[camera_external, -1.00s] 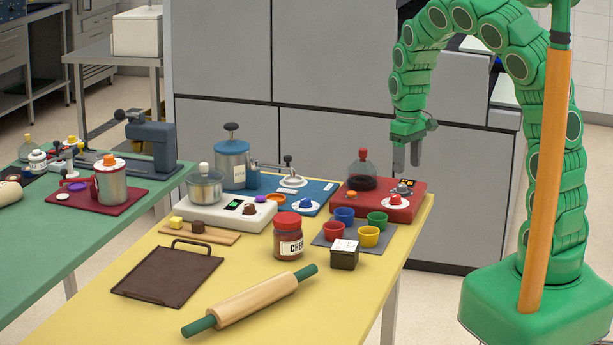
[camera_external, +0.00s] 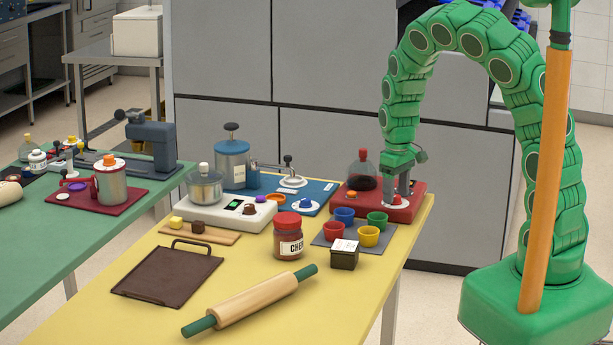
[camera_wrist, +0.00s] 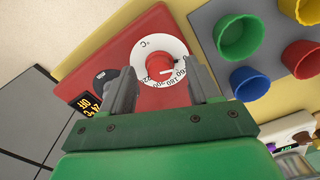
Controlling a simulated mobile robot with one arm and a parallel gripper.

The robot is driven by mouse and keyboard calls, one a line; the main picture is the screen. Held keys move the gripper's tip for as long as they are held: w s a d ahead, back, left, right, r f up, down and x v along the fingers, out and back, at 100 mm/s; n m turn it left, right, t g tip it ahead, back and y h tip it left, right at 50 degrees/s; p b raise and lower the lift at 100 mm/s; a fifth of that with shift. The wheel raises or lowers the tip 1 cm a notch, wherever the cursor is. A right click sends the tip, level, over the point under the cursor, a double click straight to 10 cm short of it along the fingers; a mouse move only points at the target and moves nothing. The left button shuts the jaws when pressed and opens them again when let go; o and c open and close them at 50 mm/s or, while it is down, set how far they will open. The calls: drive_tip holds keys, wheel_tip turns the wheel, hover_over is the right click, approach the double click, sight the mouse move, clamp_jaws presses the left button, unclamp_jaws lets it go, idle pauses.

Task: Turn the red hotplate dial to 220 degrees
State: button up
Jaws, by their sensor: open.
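The red hotplate (camera_external: 420,209) sits at the far right corner of the yellow table. Its red dial (camera_wrist: 158,66) rises from a white numbered disc (camera_wrist: 149,46). My gripper (camera_external: 398,193) points down over the dial. In the wrist view its open fingers (camera_wrist: 160,70) stand on either side of the dial, with a gap to the knob. An orange-digit display (camera_wrist: 90,104) shows partly; I cannot read it surely.
A glass dome with a dark base (camera_external: 363,178) stands on the hotplate's left. Colored cups on a grey mat (camera_external: 320,239) stand in front, with a blue cup (camera_wrist: 249,83) closest to my right finger. A blue board (camera_external: 322,186) lies to the left.

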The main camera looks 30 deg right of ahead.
drive_tip(key=shift+f, duration=0.35)
drive_tip(key=c, duration=1)
